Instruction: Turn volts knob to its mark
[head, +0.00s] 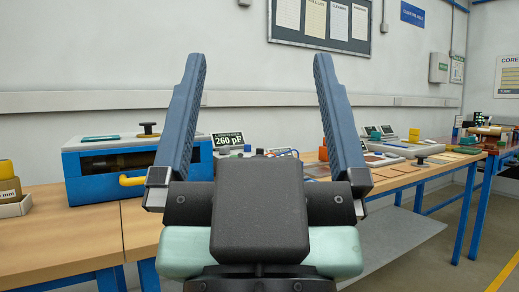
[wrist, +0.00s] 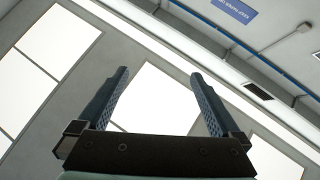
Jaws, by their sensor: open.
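My gripper (head: 258,80) stands upright in the middle of the head view, its two blue ribbed fingers wide apart with nothing between them. In the wrist view my gripper (wrist: 160,92) is also open, pointing up at the ceiling. I cannot make out a knob labelled volts in either view. Behind my gripper, a display reading 260 pF (head: 229,140) stands on the bench, and part of the equipment near it is hidden by my gripper. My gripper is not touching anything.
A blue oven-like box (head: 92,188) with a yellow handle stands on the wooden bench (head: 60,235) at left. Panels and boards (head: 395,148) lie on the bench at right. Floor shows at lower right.

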